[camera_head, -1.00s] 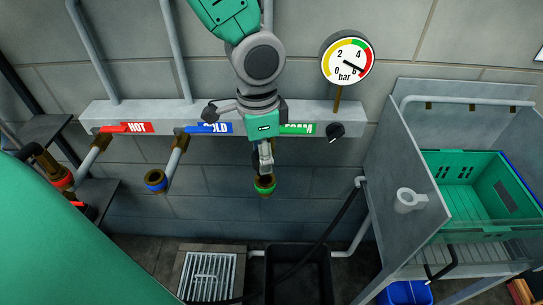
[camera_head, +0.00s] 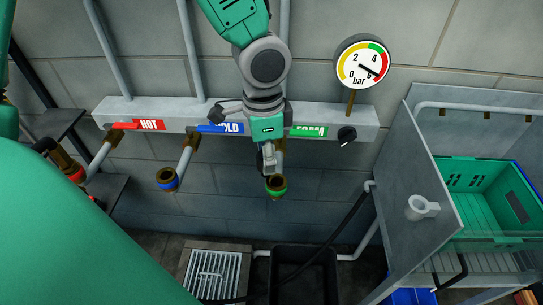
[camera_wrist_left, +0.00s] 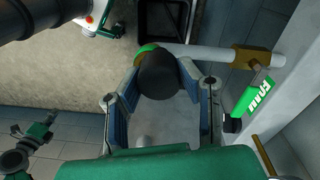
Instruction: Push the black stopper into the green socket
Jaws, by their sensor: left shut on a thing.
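My left gripper (camera_head: 268,168) points down just above and slightly left of the green socket (camera_head: 276,190), a brown pipe end with a green ring under the green label. In the left wrist view, the gripper (camera_wrist_left: 162,90) is shut on the black stopper (camera_wrist_left: 167,75), with one finger on each side. The green socket ring (camera_wrist_left: 146,52) shows there beyond the stopper, partly covered by it. In the head view the stopper is hidden by the gripper, and the socket mouth looks open. I cannot tell whether stopper and socket touch.
A blue-ringed pipe end (camera_head: 167,180) and a red-ringed one (camera_head: 76,173) hang to the left. A black knob (camera_head: 347,135) and a pressure gauge (camera_head: 364,63) are to the right. A black bin (camera_head: 307,275) and a floor grate (camera_head: 212,275) lie below.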

